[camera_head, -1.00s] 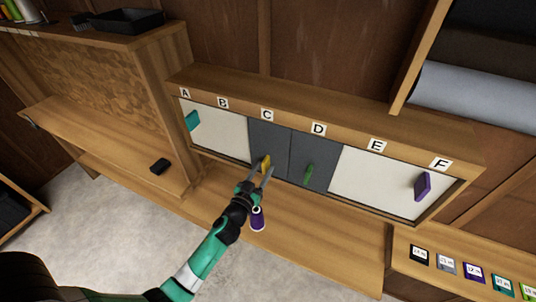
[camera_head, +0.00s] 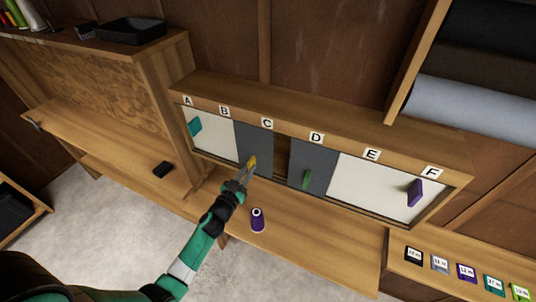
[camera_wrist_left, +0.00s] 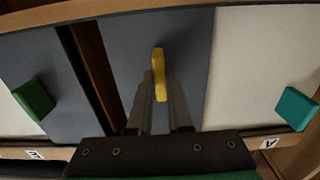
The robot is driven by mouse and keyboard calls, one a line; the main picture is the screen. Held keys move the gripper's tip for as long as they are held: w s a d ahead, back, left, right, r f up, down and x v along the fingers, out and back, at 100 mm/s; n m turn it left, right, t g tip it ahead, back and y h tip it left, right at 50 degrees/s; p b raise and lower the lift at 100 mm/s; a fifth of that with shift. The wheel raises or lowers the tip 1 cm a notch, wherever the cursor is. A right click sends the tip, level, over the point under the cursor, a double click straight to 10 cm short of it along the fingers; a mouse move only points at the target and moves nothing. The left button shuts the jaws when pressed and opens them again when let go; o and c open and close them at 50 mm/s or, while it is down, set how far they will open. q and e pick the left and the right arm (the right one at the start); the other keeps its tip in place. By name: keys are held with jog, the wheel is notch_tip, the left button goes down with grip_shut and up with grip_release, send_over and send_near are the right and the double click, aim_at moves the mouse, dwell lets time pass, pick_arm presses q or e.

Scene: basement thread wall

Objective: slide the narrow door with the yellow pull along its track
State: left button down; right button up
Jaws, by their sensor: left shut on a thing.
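The narrow grey door (camera_head: 254,143) with the yellow pull (camera_head: 252,161) stands in the cabinet track, between the letters B and C. My left gripper (camera_head: 247,169) is shut on the yellow pull. In the left wrist view the yellow pull (camera_wrist_left: 159,75) sits between the two fingers (camera_wrist_left: 159,105), with the grey door (camera_wrist_left: 185,40) behind it. A dark gap (camera_head: 281,158) shows between this door and the other grey door (camera_head: 312,165), which has a green pull (camera_head: 307,179). My right gripper is not in view.
A white door with a teal pull (camera_head: 194,127) is at the left; a white door with a purple pull (camera_head: 414,192) is at the right. A purple thread spool (camera_head: 257,220) stands on the bench below. A small black object (camera_head: 162,169) lies further left.

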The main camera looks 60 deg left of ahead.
pick_arm(q)
jog(key=s+a+p, duration=0.4)
jog(key=s+a, duration=0.1)
jog(key=a, duration=0.2)
jog(key=shift+s, duration=0.25)
jog(key=c, duration=0.9)
grip_release()
jog(key=p+v, duration=0.3)
jog(key=v, duration=0.4)
jog(key=shift+p, duration=0.35)
